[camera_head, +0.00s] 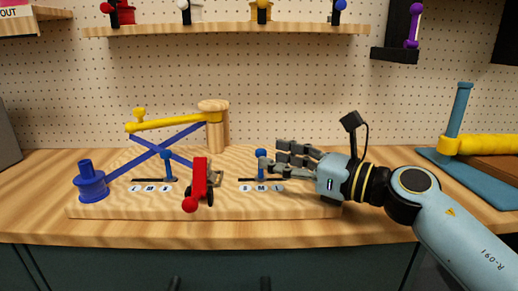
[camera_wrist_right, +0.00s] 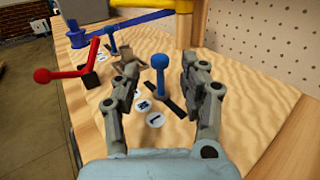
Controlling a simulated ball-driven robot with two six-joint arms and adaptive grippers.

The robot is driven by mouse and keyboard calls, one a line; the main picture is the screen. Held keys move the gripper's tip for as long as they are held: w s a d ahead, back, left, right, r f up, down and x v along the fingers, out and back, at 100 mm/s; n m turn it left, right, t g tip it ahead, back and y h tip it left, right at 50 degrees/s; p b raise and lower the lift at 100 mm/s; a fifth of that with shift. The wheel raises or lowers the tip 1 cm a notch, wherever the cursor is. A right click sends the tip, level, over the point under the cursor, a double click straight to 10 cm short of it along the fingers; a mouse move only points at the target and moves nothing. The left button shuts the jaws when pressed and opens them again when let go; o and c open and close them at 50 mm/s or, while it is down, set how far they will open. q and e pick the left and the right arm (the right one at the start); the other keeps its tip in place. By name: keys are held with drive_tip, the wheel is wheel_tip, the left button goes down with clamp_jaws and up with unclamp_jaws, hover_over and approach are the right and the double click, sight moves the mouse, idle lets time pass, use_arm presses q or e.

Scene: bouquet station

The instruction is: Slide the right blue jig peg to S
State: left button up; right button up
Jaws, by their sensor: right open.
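The right blue jig peg (camera_head: 260,168) stands upright in a dark slot on the wooden board, near the slot's middle, above the M disc. Three white letter discs (camera_head: 261,188) lie along the front of this slot; S seems to be at the left end and L at the right. My right gripper (camera_head: 273,162) reaches in from the right with its fingers around or beside the peg. In the right wrist view the blue peg (camera_wrist_right: 159,78) stands between the two open fingers (camera_wrist_right: 152,88), with gaps on both sides. My left gripper is not in view.
A second blue peg (camera_head: 168,166) stands in the left slot. A red lever (camera_head: 199,182) stands between the slots. A yellow arm (camera_head: 175,122) on a wooden post and crossed blue bars (camera_head: 160,147) stand behind. A blue-and-yellow fixture (camera_head: 461,125) stands at right.

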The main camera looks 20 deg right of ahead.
sight(266, 155)
drive_tip(key=x, duration=0.4)
drive_tip(key=shift+a, duration=0.1)
drive_tip(key=shift+w, duration=0.1)
drive_tip(key=c, duration=0.4)
clamp_jaws()
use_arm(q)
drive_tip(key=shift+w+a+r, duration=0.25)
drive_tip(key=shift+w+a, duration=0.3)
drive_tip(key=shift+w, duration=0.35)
